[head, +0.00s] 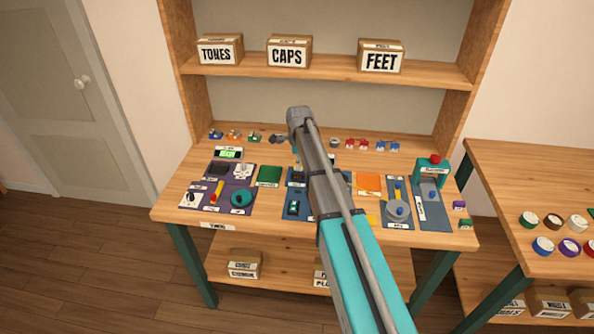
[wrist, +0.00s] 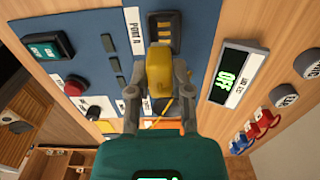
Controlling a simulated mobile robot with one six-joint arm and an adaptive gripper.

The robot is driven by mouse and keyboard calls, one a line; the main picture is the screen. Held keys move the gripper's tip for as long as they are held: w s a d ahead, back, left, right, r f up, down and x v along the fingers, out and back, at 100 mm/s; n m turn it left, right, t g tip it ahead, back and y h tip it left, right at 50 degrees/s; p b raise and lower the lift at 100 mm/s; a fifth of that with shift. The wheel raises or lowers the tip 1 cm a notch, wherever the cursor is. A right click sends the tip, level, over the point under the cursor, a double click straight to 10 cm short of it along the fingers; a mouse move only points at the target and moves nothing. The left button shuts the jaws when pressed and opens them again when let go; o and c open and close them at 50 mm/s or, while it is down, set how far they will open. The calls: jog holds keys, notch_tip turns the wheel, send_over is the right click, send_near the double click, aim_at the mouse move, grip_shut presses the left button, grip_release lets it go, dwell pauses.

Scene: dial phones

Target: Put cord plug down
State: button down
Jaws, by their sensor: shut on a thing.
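In the wrist view my gripper (wrist: 160,88) is shut on a yellow cord plug (wrist: 158,72), with one grey finger on each side of it. A thin yellow cord (wrist: 160,110) hangs from the plug toward my wrist. The plug is in front of a dark slotted socket (wrist: 165,30) on the blue panel, beside the label PORT A (wrist: 133,30). I cannot tell whether the plug touches the socket. In the head view my arm hides the plug, the fingers and the middle of the workbench (head: 172,200).
Near the plug are a display reading OFF (wrist: 232,77), a red button (wrist: 75,86) and a dark green switch (wrist: 48,46). In the head view a teal box with a red button (head: 432,168) stands at the bench's right. A shelf (head: 330,68) with labelled boxes is behind.

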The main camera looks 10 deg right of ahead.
jog(key=shift+w+a+f+b, duration=0.1)
jog(key=shift+w+f+b, duration=0.35)
jog(key=shift+f+b, duration=0.15)
jog(key=shift+s+f+b, duration=0.1)
jog(key=shift+f+b, duration=1.2)
jog(key=shift+f, duration=0.1)
jog(key=shift+f, duration=0.25)
jog(key=c, duration=0.5)
grip_release()
jog(key=shift+c, duration=0.2)
jog(key=shift+r, duration=0.25)
notch_tip(320, 180, up, 12)
jog(key=p, duration=1.2)
jog(key=shift+s, duration=0.1)
